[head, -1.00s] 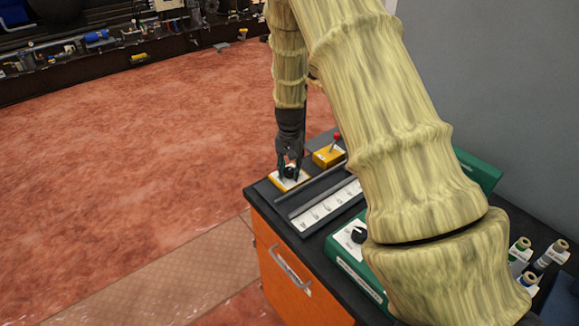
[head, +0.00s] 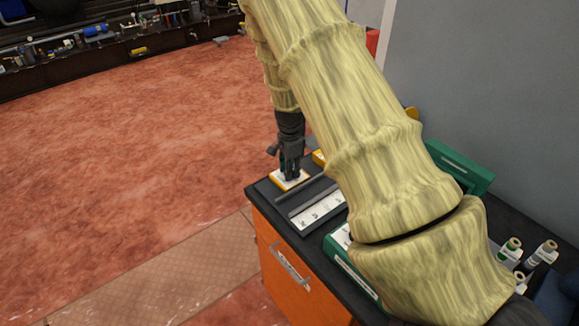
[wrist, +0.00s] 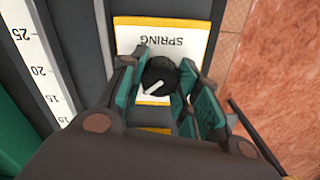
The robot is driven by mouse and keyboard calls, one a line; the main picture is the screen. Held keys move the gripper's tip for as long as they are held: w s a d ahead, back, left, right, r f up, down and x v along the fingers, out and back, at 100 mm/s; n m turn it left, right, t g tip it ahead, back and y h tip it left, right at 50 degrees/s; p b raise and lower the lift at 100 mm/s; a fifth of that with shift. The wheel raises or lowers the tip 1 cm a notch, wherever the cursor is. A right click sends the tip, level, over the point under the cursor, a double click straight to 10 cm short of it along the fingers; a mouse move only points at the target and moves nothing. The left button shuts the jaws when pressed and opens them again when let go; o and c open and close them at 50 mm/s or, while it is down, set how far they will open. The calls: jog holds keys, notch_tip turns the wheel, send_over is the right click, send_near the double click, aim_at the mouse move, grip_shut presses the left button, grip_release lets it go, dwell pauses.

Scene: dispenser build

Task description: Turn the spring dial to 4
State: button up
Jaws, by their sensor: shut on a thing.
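The spring dial (wrist: 159,77) is a black round knob with a white pointer line. It sits on a white plate with a yellow edge marked SPRING (wrist: 165,40), upside down in the wrist view. The pointer slants toward the lower left there; no dial numbers are readable. My gripper (wrist: 160,88) has its green-padded fingers around the knob, shut on it. In the head view my gripper (head: 290,172) points down over the plate (head: 291,182) at the bench's far left corner, and the fingers hide the knob.
A ruler strip (head: 318,208) lies beside the plate, its 15, 20 and 25 marks readable in the wrist view. A green box (head: 350,268) stands nearer on the dark bench top. Several spools (head: 512,244) stand at the right. Open red floor (head: 120,180) lies left.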

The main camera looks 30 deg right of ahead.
jog(key=m, duration=0.2)
jog(key=m+p, duration=0.1)
jog(key=m, duration=0.1)
jog(key=shift+w+d+r+p, duration=0.1)
jog(key=shift+r+p, duration=0.1)
jog(key=shift+p, duration=0.1)
jog(key=shift+m+p, duration=0.65)
jog(key=shift+m, duration=1.45)
jog(key=shift+f, duration=0.1)
jog(key=o, duration=1.1)
jog(key=shift+c, duration=0.2)
notch_tip(320, 180, up, 12)
